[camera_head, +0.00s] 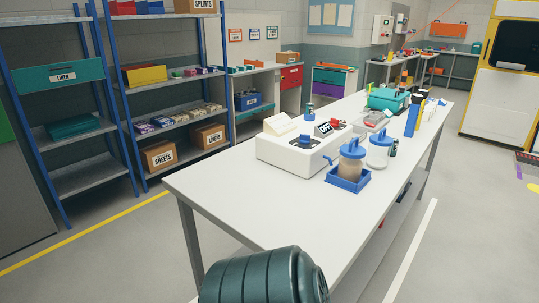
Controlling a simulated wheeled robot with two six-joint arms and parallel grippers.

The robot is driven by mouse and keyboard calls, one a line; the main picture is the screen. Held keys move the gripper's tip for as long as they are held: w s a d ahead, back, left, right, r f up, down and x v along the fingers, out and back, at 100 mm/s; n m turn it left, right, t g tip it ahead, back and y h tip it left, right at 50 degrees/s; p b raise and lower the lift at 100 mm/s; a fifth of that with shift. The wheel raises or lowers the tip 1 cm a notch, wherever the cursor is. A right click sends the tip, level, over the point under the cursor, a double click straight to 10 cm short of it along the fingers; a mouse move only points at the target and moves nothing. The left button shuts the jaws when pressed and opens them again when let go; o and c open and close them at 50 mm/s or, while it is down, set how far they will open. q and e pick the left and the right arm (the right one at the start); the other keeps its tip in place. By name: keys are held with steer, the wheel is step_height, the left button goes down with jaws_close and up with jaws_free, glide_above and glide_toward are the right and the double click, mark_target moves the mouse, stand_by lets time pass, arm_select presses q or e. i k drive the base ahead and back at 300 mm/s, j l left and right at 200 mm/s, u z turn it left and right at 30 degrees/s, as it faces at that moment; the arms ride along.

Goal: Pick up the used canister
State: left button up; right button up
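A canister with a blue lid and cloudy beige contents (351,165) stands upright in a blue square tray (345,185) on the long white table. A second canister, pale and clear with a blue lid (379,156), stands just behind it to the right. The beige one looks used; the other looks empty. Neither of my grippers is in view.
A white suction-like unit with an OFF sign (290,153) stands left of the tray. A blue bottle (412,118) and a teal case (387,98) are farther back. The near table top (250,205) is clear.

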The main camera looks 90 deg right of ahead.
mark_target(351, 161)
steer(key=z, duration=3.35)
steer(key=i+l, duration=0.05)
